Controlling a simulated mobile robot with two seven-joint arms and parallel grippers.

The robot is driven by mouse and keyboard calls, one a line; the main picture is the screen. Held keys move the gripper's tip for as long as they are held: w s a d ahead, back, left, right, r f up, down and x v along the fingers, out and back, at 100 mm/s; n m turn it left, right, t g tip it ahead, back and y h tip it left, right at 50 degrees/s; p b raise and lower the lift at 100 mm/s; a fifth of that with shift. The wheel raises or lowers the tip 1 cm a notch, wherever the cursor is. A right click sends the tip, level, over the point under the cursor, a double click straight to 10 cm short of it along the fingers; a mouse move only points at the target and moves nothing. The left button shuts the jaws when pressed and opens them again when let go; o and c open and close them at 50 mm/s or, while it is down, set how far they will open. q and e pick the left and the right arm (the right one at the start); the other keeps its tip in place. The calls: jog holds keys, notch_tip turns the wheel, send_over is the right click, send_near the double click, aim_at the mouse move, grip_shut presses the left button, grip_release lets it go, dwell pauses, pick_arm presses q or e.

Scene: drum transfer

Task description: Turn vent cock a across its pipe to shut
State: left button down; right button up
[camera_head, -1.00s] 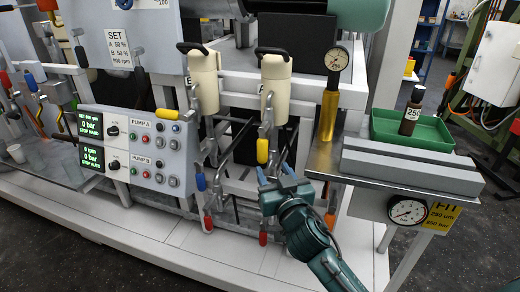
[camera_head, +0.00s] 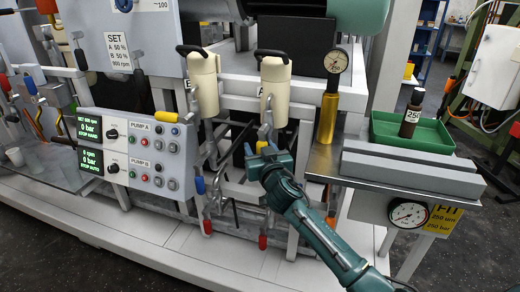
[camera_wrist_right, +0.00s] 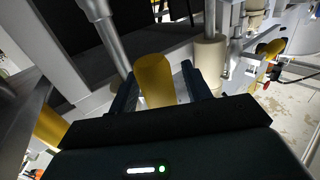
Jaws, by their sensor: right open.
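The yellow-handled cock (camera_head: 261,146) hangs below the cream canister marked A (camera_head: 275,80), its handle pointing down along the pipe. I take it as vent cock a; no label shows on the handle itself. My right gripper (camera_head: 263,155) is at this handle, and its fingers partly hide the handle's lower end. In the right wrist view the yellow handle (camera_wrist_right: 155,82) stands between the two open fingers, with a gap seen at the right finger. Contact cannot be told. My left gripper is not in view.
The pump panel (camera_head: 140,150) is to the left. A blue handle (camera_head: 200,185) and red handles (camera_head: 262,242) hang lower on the pipes. A brass cylinder with a gauge (camera_head: 327,118) and a green tray (camera_head: 440,140) stand to the right.

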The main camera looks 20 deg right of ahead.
jog(key=shift+c, duration=0.2)
grip_shut()
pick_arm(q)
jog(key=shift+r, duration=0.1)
